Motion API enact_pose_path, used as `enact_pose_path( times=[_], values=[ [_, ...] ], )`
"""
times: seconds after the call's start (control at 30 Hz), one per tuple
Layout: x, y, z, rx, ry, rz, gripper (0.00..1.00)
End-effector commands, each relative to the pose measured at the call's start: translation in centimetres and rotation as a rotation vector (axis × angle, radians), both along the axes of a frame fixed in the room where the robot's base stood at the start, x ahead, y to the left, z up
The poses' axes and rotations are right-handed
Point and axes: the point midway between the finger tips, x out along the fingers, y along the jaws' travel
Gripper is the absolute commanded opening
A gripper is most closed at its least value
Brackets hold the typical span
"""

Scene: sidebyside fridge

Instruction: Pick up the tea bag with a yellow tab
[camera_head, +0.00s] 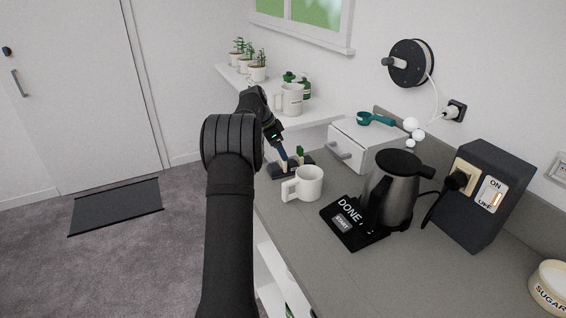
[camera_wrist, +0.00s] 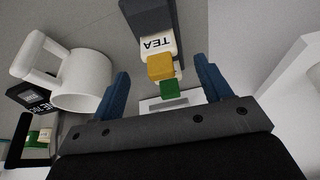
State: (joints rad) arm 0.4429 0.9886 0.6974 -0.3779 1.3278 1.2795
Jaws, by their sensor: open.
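The yellow tab (camera_wrist: 160,66) shows in the wrist view, just below a white label reading TEA (camera_wrist: 158,44) on a dark holder. A green tab (camera_wrist: 170,88) sits close beside it, nearer my gripper. My gripper (camera_wrist: 161,70) is open and empty; its two blue fingers lie to either side of the tabs in the picture. I cannot tell whether the fingertips reach the tab's depth. In the head view my gripper (camera_head: 283,154) is above the dark tea holder (camera_head: 283,173) on the counter, where a green tab shows and the yellow one cannot be made out.
A white mug (camera_head: 308,186) stands close to the holder, left of my fingers in the wrist view (camera_wrist: 84,80). A kettle (camera_head: 390,190), a white drawer box (camera_head: 365,150) and a dark socket box (camera_head: 480,195) stand farther right. A shelf with plants (camera_head: 315,112) is behind.

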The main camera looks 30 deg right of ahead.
Motion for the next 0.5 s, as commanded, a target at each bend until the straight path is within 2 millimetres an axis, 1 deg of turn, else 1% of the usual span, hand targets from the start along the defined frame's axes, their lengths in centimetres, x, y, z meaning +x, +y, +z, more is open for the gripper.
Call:
enact_pose_path(
  times=[0.1,0.27,0.33,0.5],
  values=[
    [-0.1,-0.8,-1.8,0.001,0.004,-0.001,0.71],
    [-0.2,-1.7,-3.7,0.001,0.003,0.000,0.71],
    [-0.2,-1.8,-4.0,0.001,0.002,0.000,0.71],
    [-0.2,-1.8,-4.0,0.000,0.001,0.000,0.71]
  ],
)
